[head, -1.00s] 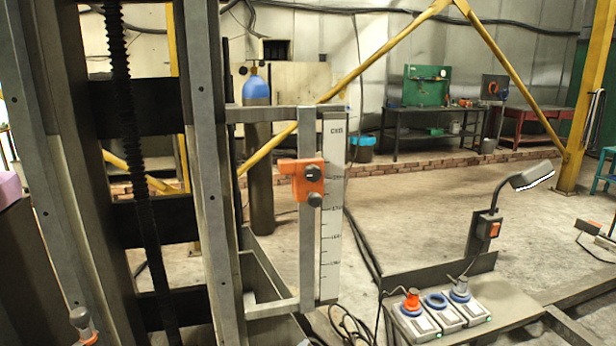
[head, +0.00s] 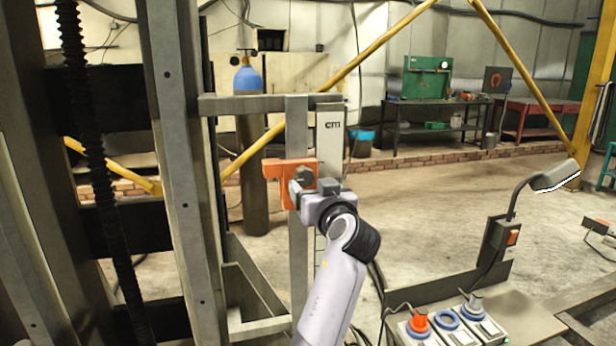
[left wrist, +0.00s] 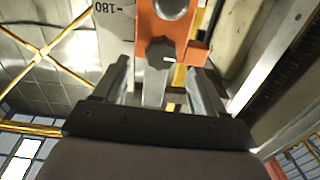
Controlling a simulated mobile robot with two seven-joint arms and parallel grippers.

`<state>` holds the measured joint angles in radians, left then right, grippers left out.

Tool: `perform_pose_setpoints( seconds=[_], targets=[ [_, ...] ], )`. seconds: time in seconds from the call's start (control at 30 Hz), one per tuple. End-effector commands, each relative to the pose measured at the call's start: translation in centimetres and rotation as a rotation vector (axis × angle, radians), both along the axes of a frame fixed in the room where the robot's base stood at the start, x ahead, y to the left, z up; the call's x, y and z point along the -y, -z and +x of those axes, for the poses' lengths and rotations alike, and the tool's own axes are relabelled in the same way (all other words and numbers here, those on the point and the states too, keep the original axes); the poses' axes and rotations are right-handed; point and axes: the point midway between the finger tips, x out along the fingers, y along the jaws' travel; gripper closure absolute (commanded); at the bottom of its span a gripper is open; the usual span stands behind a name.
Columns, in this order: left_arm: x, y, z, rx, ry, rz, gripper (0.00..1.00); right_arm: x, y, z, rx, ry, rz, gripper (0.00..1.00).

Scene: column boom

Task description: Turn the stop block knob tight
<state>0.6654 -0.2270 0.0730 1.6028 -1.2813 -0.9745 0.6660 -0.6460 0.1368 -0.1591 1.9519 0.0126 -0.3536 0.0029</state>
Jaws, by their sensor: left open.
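The orange stop block (head: 275,170) sits on the grey upright rail (head: 297,255) beside a white scale. In the left wrist view the block (left wrist: 190,22) fills the top centre. My right gripper is not in view.
The tall column (head: 175,150) stands close on the left. A horizontal bar (head: 250,104) joins it to the rail. A control box (head: 445,330) with coloured knobs and a lamp (head: 553,176) are at the lower right. Open floor lies behind.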

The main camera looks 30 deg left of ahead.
Motion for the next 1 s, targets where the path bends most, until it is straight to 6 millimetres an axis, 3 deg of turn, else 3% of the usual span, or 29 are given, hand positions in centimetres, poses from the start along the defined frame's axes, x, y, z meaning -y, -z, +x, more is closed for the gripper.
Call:
perform_pose_setpoints(
  seconds=[0.4,0.83,1.0],
  targets=[
    [-4.2,-0.2,3.5,-0.002,0.001,0.003,0.29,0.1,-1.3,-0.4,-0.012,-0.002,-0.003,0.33],
    [-4.8,0.0,4.0,-0.001,0.002,0.001,0.29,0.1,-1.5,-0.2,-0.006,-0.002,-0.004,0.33],
    [-4.8,0.0,4.0,-0.001,0.002,0.001,0.84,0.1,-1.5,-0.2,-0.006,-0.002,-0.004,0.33]
  ],
)
